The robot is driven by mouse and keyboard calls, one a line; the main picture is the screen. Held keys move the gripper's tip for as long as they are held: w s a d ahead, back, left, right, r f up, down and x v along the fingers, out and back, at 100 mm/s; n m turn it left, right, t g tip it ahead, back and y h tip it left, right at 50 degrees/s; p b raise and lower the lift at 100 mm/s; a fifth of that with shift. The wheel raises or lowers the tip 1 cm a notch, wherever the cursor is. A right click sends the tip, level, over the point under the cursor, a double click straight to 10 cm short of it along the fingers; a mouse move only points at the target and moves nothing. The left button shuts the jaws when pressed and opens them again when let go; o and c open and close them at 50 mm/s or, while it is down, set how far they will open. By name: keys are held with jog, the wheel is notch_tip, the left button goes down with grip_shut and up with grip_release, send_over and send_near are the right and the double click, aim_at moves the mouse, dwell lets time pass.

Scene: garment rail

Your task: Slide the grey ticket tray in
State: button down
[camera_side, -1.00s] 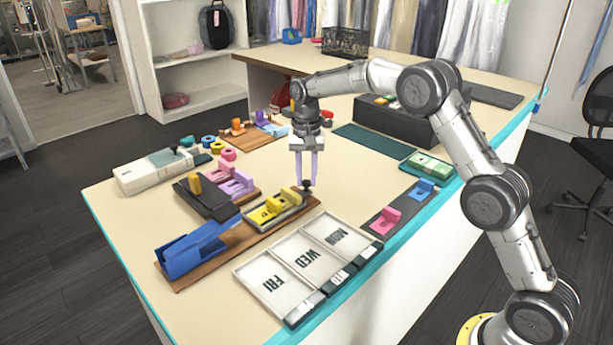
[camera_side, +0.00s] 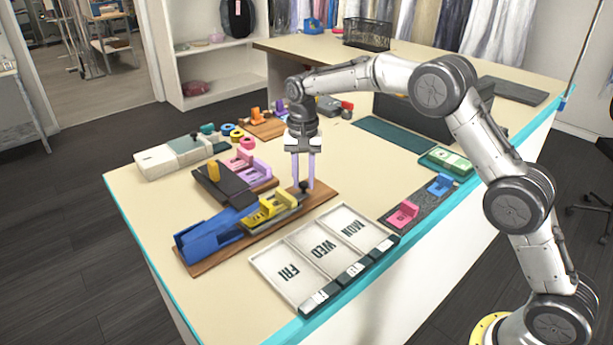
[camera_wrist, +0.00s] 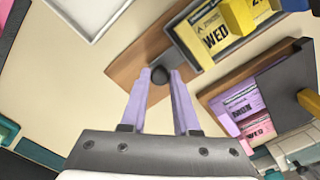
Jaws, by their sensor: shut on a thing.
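The grey ticket tray (camera_side: 289,206) holds yellow tickets and yellow blocks, and lies on a brown wooden board (camera_side: 321,193). Its left end is at the mouth of the blue housing (camera_side: 196,240) and appears partly inside; how deep is hard to tell. A dark round knob (camera_wrist: 158,75) is at the tray's near end. My gripper (camera_side: 304,185) points down with its lilac fingers shut on this knob. In the wrist view the fingertips (camera_wrist: 159,78) lie on both sides of the knob, and the tray's grey rim (camera_wrist: 181,47) is just beyond. The housing is not clear there.
A black holder (camera_side: 222,186) with pink and lilac tickets stands on another board behind. White day trays marked MON, WED and FRI (camera_side: 293,272) lie in front. A dark strip with pink and blue blocks (camera_side: 422,203) lies right. Bare tabletop (camera_side: 345,172) is right of my gripper.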

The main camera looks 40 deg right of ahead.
jog(key=c, duration=0.9)
grip_release()
jog(key=shift+a+r, duration=0.1)
jog(key=shift+a, duration=0.3)
jog(key=shift+o, duration=1.2)
jog(key=shift+d, duration=0.1)
notch_tip(320, 180, up, 14)
